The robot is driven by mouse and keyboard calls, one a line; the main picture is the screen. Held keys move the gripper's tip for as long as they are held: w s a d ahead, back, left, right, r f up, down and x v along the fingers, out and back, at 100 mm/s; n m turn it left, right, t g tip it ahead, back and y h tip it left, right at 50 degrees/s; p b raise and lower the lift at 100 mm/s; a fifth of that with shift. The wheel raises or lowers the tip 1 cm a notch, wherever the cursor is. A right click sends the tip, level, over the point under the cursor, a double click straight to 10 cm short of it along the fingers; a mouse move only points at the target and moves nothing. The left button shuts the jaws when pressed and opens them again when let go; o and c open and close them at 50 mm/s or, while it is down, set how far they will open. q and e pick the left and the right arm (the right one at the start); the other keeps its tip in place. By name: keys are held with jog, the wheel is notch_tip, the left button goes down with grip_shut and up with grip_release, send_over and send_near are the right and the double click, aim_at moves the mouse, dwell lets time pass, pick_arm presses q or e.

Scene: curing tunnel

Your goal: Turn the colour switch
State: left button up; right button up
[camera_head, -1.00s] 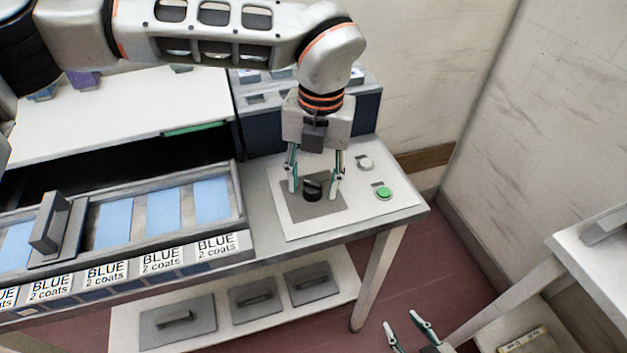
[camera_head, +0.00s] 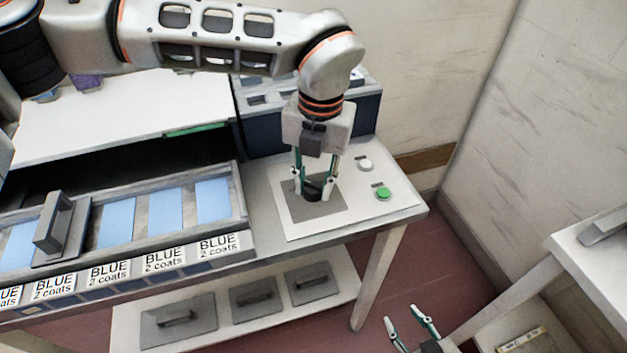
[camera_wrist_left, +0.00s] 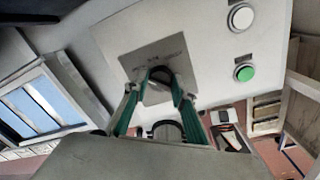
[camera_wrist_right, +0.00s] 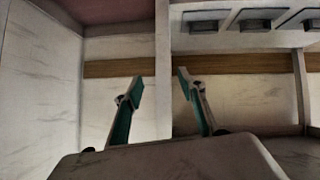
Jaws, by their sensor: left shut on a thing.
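The colour switch (camera_head: 313,196) is a dark round knob on a grey square plate (camera_head: 331,207) set in a white panel at the right end of the bench. My left gripper (camera_head: 313,192) points down at it, with its fingers shut on the knob from both sides. In the left wrist view the knob (camera_wrist_left: 157,93) sits between the fingertips, partly hidden by them. Lettering on the plate is too small to read. My right gripper (camera_head: 412,318) is open and empty, low over the floor at the lower right; its spread fingers (camera_wrist_right: 158,88) show in the right wrist view.
A white button (camera_head: 365,164) and a green button (camera_head: 383,193) are right of the switch. Left is a tray (camera_head: 243,215) with blue panels and labels "BLUE 2 coats". A blue-grey box (camera_head: 366,110) stands behind. Another table (camera_head: 600,240) is at the right.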

pick_arm(q)
jog(key=shift+r+m+p, duration=0.2)
jog(key=shift+m+p, duration=0.45)
jog(key=shift+m, duration=0.45)
jog(key=m+p, duration=0.1)
jog(key=m, duration=0.2)
jog(key=m+p, duration=0.1)
jog(key=m, duration=0.1)
jog(key=shift+f+m, duration=0.1)
jog(key=shift+m, duration=0.8)
pick_arm(e)
jog(key=shift+s+a+r, duration=0.2)
jog(key=shift+a+r, duration=0.05)
jog(key=shift+r, duration=0.35)
jog(key=shift+s+a+r, duration=0.15)
jog(key=shift+a+r, duration=0.1)
jog(key=shift+r, duration=0.35)
pick_arm(q)
jog(key=o, duration=1.1)
jog(key=shift+s, duration=0.1)
